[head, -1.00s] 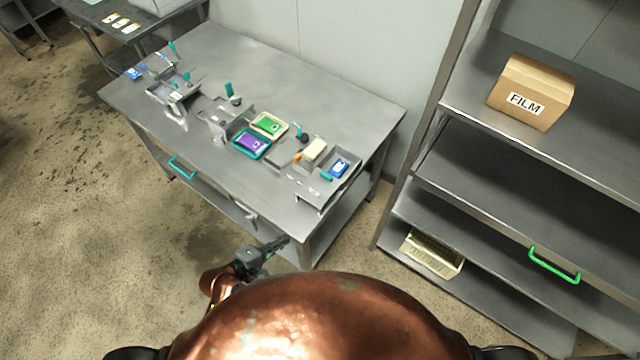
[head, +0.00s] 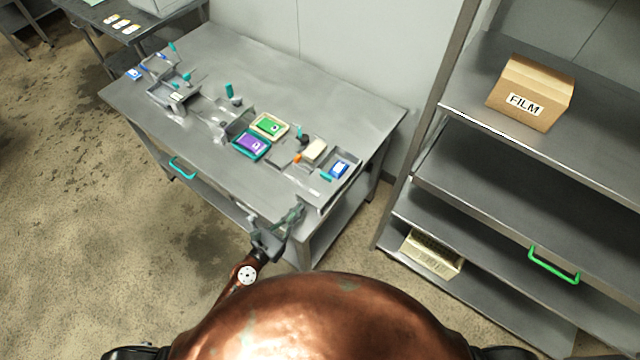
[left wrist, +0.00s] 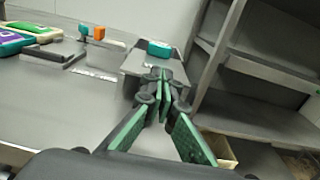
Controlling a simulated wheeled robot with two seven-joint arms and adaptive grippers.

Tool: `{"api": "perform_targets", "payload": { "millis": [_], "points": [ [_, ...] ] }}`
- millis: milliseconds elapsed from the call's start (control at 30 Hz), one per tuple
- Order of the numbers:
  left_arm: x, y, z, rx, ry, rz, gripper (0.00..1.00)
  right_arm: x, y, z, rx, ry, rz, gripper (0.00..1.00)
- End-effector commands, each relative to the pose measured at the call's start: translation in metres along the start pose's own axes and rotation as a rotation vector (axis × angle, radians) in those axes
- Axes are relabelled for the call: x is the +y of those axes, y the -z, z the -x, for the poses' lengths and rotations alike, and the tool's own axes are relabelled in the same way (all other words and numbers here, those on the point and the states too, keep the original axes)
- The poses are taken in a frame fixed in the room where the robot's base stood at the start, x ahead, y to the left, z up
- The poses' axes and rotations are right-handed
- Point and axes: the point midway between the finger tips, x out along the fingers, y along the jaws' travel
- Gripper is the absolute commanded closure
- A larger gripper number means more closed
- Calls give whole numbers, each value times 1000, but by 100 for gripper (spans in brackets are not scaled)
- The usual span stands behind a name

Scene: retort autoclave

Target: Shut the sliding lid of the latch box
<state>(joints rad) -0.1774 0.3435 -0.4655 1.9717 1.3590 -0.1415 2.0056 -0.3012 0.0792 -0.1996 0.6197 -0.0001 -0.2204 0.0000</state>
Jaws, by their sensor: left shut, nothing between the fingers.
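The latch box (head: 318,196) appears to be the grey metal box at the right end of the table, with a small teal handle (head: 326,177) on it. My right gripper is out of view.
A purple tray (head: 252,145) and a green tray (head: 269,125) lie left of the box. An orange piece (head: 297,158) and a cream block (head: 314,150) are close by. A shelf rack (head: 480,117) stands right of the table. The table's back right is clear.

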Motion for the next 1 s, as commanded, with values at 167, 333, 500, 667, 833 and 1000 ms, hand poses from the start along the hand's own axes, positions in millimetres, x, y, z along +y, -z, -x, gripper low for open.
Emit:
{"api": "perform_targets", "payload": {
  "millis": [167, 333, 500, 667, 833, 1000],
  "points": [
    [-1, -4, -36, -4, 2, -2, 100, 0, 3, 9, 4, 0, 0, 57],
    [-1, -3, -72, -2, 3, -4, 100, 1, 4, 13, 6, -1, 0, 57],
    [-2, -2, -101, 0, 4, -5, 100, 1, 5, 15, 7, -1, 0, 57],
    [-1, -1, -119, 0, 3, -6, 100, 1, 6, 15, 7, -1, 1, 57],
    [-1, -1, -126, 1, 2, -5, 100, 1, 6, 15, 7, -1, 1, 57],
    [-1, 0, -126, 1, 2, -5, 100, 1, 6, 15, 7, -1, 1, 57]
  ]
}}
